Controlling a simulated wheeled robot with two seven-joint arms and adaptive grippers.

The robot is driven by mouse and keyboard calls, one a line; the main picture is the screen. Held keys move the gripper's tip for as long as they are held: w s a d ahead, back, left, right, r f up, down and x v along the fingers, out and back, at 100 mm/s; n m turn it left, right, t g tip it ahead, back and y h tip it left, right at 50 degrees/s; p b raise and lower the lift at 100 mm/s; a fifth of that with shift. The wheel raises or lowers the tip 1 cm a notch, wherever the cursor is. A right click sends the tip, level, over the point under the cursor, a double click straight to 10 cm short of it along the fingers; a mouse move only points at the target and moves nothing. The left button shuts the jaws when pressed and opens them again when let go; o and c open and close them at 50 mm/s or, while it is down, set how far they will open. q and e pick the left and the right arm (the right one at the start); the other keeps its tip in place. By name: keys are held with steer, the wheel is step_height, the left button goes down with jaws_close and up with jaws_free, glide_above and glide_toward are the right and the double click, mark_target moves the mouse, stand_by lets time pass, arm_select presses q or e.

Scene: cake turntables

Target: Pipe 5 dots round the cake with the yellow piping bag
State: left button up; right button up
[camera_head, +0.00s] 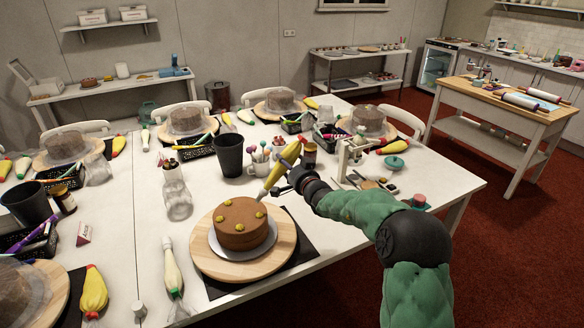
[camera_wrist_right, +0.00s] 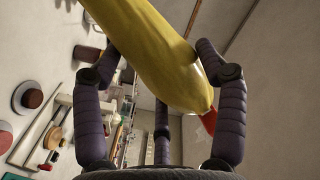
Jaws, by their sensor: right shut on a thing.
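The brown cake (camera_head: 241,236) sits on a white plate on the wooden turntable (camera_head: 212,262) at the near side of the table. Several yellow dots (camera_head: 239,227) are on its top, spaced round the rim. My right gripper (camera_head: 294,180) is shut on the yellow piping bag (camera_head: 283,163). The bag is tilted, its pale nozzle pointing down at the cake's right rim; I cannot tell whether the tip touches. In the right wrist view the yellow bag (camera_wrist_right: 150,45) lies between the fingers (camera_wrist_right: 165,75), with a red part at one end. My left gripper is out of view.
A white-yellow piping bag (camera_head: 172,268) lies left of the turntable. A clear jar (camera_head: 176,195), a black cup (camera_head: 229,155) and a cup of coloured tools (camera_head: 259,160) stand behind the cake. Other covered cakes (camera_head: 185,120) stand farther back.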

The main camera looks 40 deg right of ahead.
steer(key=w+d+f, duration=0.1)
steer(key=w+f, duration=0.2)
steer(key=w, duration=0.3)
steer(key=shift+d+f, duration=0.2)
steer(key=shift+f, duration=0.1)
stand_by(0.4)
steer(key=c, duration=0.5)
steer(key=shift+o, duration=0.2)
steer(key=shift+r+b, duration=0.3)
steer(key=shift+r, duration=0.1)
stand_by(0.7)
steer(key=o, duration=0.4)
steer(key=shift+o, duration=0.2)
